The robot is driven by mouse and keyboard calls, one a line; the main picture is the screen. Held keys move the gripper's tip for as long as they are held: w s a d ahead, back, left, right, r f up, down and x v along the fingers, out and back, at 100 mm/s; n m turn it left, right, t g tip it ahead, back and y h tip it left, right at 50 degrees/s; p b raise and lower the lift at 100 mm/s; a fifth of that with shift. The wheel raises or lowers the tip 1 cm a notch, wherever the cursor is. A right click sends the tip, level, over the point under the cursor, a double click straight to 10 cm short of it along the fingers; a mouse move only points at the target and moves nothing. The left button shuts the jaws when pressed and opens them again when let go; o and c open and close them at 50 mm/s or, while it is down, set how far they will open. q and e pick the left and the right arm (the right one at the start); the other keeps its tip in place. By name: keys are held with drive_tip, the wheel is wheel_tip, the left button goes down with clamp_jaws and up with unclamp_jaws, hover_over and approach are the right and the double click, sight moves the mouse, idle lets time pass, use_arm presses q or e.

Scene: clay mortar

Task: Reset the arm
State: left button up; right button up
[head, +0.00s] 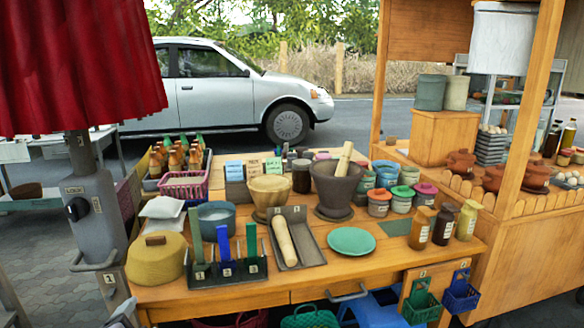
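Neither of my grippers shows clearly in the head view. A small grey metal part shows at the bottom left edge, and I cannot tell whether it belongs to my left arm; no fingers are visible there. The dark clay mortar (336,191) stands upright on the wooden table (375,262), with a pale pestle (344,160) leaning in it. A lighter wooden mortar (269,197) stands to its left. A wooden rolling-pin-like pestle (284,241) lies on a dark tray (304,243) in front. No gripper touches any of these.
A green plate (351,241) lies right of the tray. A rack (228,272) with blue and green utensils stands at the front left. Lidded jars (379,203) and bottles (444,225) line the right side. A grey post (90,205) under a red cloth (75,65) stands at left.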

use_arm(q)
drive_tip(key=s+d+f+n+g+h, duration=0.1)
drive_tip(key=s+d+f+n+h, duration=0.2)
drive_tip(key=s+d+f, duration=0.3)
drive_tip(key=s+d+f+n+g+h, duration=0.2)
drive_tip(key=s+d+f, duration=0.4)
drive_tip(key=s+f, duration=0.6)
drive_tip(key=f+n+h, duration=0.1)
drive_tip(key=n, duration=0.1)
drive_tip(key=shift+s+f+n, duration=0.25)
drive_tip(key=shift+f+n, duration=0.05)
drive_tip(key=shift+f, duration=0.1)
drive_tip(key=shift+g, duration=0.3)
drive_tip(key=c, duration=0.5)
